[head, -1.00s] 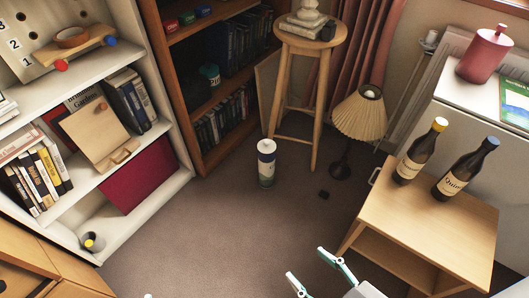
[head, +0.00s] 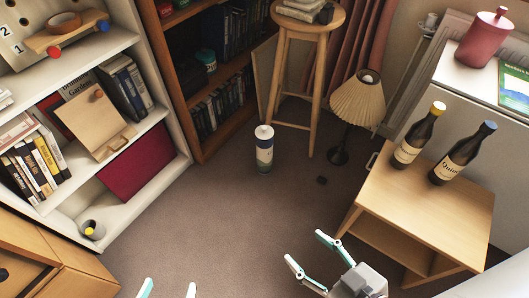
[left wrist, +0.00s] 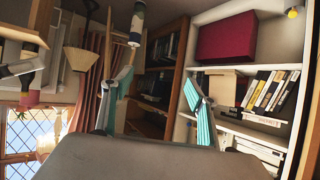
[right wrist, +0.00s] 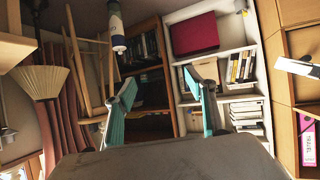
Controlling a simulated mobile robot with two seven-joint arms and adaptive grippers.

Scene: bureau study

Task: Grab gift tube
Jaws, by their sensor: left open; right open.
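The gift tube seems to be the upright white cylinder with a dark blue band and a greenish lower part (head: 264,149), standing on the carpet in the middle of the head view. It also shows upside down at the top of the left wrist view (left wrist: 137,24) and of the right wrist view (right wrist: 116,30). My left gripper (head: 168,288) is at the bottom edge of the head view, only its fingertips showing, open and empty. My right gripper (head: 306,250) is open and empty, nearer than the tube and to its right. Neither gripper touches the tube.
A white bookshelf (head: 150,195) stands at left, a brown bookcase (head: 165,70) behind the tube. A wooden stool (head: 314,110), a pleated lamp (head: 358,100) and a small table (head: 430,215) with two bottles stand at right.

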